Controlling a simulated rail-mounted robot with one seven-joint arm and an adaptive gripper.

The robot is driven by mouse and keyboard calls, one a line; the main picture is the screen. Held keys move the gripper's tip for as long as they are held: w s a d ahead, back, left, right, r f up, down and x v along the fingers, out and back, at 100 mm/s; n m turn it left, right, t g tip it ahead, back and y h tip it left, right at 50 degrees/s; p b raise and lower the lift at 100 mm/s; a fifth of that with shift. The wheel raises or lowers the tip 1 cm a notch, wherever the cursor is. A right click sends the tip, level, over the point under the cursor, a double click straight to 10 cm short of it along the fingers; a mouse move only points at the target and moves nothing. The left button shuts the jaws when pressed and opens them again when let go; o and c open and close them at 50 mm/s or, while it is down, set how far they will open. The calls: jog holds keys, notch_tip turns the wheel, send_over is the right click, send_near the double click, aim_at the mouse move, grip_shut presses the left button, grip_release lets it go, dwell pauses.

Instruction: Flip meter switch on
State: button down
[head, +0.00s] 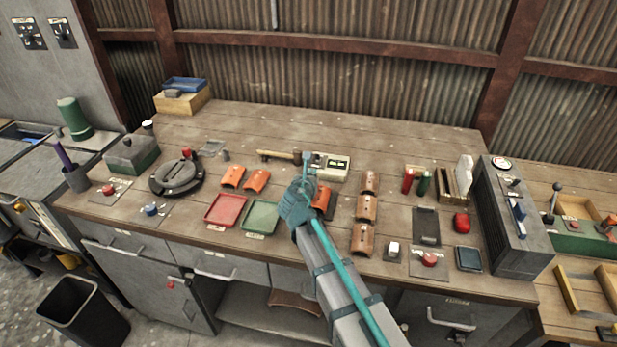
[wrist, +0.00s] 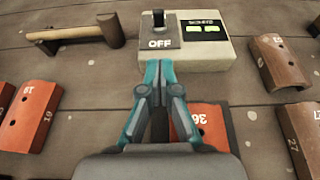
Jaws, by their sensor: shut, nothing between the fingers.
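The meter (wrist: 200,63) is a beige box with a dark toggle switch (wrist: 158,19), a label reading OFF, and a dark display with two green windows. It sits on the workbench, and it also shows in the head view (head: 334,174). My gripper (wrist: 160,66) is shut and empty. Its teal fingertips point at the front edge of the meter, just below the OFF label in the wrist view; whether they touch it I cannot tell. In the head view my gripper (head: 307,160) partly covers the meter's left side.
A wooden-handled mallet (wrist: 75,33) lies left of the meter. An orange tile marked 36 (wrist: 212,122) lies under my gripper. Another orange tile (wrist: 28,115) and brown tiles (wrist: 280,63) lie to the sides. A grey control box (head: 515,235) stands at the bench's right end.

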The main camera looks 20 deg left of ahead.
aim_at(317, 155)
jog(key=w, duration=0.1)
jog(key=w+p, duration=0.1)
jog(key=w, duration=0.2)
jog(key=shift+w+a+r, duration=0.15)
jog(key=shift+a+r, duration=0.1)
jog(key=shift+a, duration=0.15)
jog(key=shift+w+r+p, duration=0.25)
jog(key=shift+w+p, duration=0.2)
jog(key=shift+w, duration=0.2)
jog(key=shift+w+a+r+p, duration=0.1)
jog(key=shift+w+r+p, duration=0.2)
jog(key=shift+r+p, duration=0.25)
jog(key=shift+w+r+p, duration=0.3)
jog(key=shift+w+p, duration=0.05)
jog(key=shift+p, duration=0.25)
jog(key=shift+w+a+r+p, duration=0.2)
jog(key=shift+w+r+p, duration=0.25)
jog(key=shift+w+p, duration=0.4)
jog(key=shift+s+f, duration=0.15)
